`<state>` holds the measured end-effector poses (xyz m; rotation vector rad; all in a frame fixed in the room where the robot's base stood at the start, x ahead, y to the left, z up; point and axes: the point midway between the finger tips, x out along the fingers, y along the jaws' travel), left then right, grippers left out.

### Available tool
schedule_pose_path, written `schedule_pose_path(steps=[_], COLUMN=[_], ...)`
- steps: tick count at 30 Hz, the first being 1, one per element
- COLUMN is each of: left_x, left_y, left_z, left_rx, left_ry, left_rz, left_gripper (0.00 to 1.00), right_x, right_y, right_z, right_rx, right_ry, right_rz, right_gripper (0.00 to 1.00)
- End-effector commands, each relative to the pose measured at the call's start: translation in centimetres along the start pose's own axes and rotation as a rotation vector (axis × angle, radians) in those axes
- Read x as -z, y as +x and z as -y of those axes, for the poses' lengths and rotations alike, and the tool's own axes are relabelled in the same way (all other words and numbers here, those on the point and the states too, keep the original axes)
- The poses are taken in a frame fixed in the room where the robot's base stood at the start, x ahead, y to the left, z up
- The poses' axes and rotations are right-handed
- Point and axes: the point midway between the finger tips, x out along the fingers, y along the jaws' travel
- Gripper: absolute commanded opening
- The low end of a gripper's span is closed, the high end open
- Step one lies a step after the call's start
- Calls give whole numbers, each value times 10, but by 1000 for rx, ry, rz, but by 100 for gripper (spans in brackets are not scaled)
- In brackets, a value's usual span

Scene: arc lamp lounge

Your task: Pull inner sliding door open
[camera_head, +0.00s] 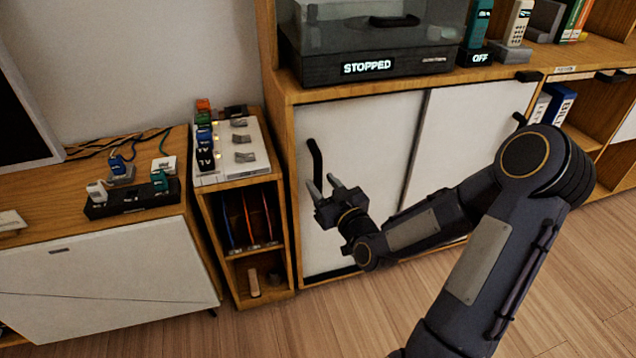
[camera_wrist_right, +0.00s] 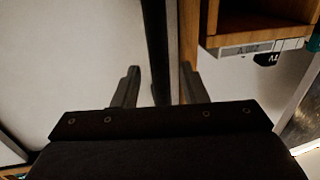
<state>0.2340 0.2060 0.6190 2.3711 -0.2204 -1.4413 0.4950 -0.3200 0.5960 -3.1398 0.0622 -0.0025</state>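The low cabinet has two white sliding doors, a left one (camera_head: 365,130) and a right one (camera_head: 465,140). Both look shut; I cannot tell for sure which is the inner one. The left door has a black bar handle (camera_head: 315,158) near its left edge. My right gripper (camera_head: 323,183) is open in front of this handle, at its lower end. In the right wrist view the fingers (camera_wrist_right: 160,75) stand apart, with the dark handle bar (camera_wrist_right: 156,45) running between them. Contact is not clear. My left gripper is out of view.
A black "STOPPED" device (camera_head: 370,65) stands on the cabinet top. A narrow open shelf unit (camera_head: 285,235) adjoins the left door's side. A low white-fronted cabinet (camera_head: 110,285) stands further left. Wood floor (camera_head: 330,325) is clear in front.

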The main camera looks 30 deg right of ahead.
Motion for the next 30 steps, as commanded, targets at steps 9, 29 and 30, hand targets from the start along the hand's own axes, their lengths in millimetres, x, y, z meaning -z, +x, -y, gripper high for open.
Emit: schedule_pose_path(steps=[9, 29, 30], left_x=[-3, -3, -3], left_y=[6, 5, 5], left_z=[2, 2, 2], left_rx=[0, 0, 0], left_ry=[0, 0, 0], left_rz=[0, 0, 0], left_gripper=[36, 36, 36], right_x=[0, 0, 0], right_y=[28, 29, 29], right_z=[0, 0, 0], right_rx=[0, 0, 0], right_ry=[1, 1, 1], right_rz=[1, 2, 2], right_gripper=[39, 0, 0])
